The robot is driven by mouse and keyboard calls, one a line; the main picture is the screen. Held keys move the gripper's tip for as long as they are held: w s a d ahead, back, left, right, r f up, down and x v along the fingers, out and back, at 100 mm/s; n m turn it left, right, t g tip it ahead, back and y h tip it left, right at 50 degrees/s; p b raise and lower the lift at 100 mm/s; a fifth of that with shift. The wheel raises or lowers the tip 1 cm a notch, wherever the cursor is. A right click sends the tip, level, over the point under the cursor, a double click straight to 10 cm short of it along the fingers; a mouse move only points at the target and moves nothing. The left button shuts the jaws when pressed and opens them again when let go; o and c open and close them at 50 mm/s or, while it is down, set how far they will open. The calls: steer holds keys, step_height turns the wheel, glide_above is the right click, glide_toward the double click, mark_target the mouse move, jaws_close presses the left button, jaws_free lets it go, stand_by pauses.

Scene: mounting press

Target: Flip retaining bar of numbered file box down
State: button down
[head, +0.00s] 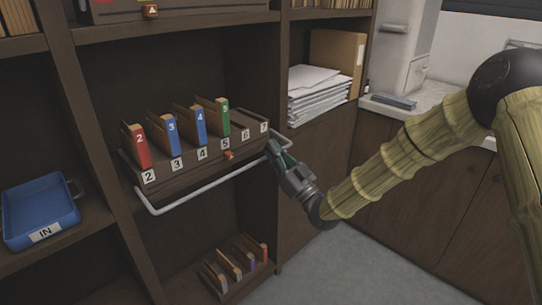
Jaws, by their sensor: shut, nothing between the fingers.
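The numbered file box (190,178) is a long brown box on the shelf, with white number labels along its front. Several upright files stand in it, with red, blue and green spines (222,118); the slots at its right end look empty. The retaining bar (210,186) is a pale bent rod. It runs across in front of the box, below the labels, with its ends turned back at the box's left and right sides. My gripper (274,148) is shut and empty at the right end of the box, close to the bar's right end. I cannot tell whether it touches the bar.
A blue tray (40,238) labelled IN stands on the left shelf. A smaller rack of files (238,268) sits on the shelf below. A paper stack (315,95) lies to the right, behind a dark upright panel. Open floor shows at the lower right.

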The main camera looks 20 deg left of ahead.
steer(key=v, duration=0.9)
steer(key=shift+d+f+b, duration=0.2)
steer(key=shift+d+b, duration=0.1)
steer(key=shift+b, duration=0.1)
steer(key=s+d+f+m+g+h, duration=0.1)
steer(key=s+d+f+m+h, duration=0.2)
steer(key=f, duration=0.7)
steer(key=s+d+f+m+h, duration=0.25)
steer(key=d+f+h, duration=0.3)
steer(key=f, duration=0.45)
steer(key=s+d+f+m+g+h, duration=0.1)
steer(key=s+d+f+m+h, duration=0.25)
steer(key=f, duration=0.65)
steer(key=s+d+f+g+h, duration=0.3)
steer(key=s+d+f+h, duration=0.1)
steer(key=s+d+f, duration=0.45)
steer(key=s+d+f+m+g+h, duration=0.25)
steer(key=s+d, duration=0.55)
steer(key=s, duration=0.4)
steer(key=s+d+f+m+g+h, duration=0.1)
steer(key=s+d+f+g+h, duration=0.25)
steer(key=s+d, duration=0.6)
step_height(320, 180, up, 15)
steer(key=s+a+y+p, duration=0.1)
steer(key=s+a+p, duration=0.1)
steer(key=p, duration=1.3)
steer(key=shift+g, duration=0.3)
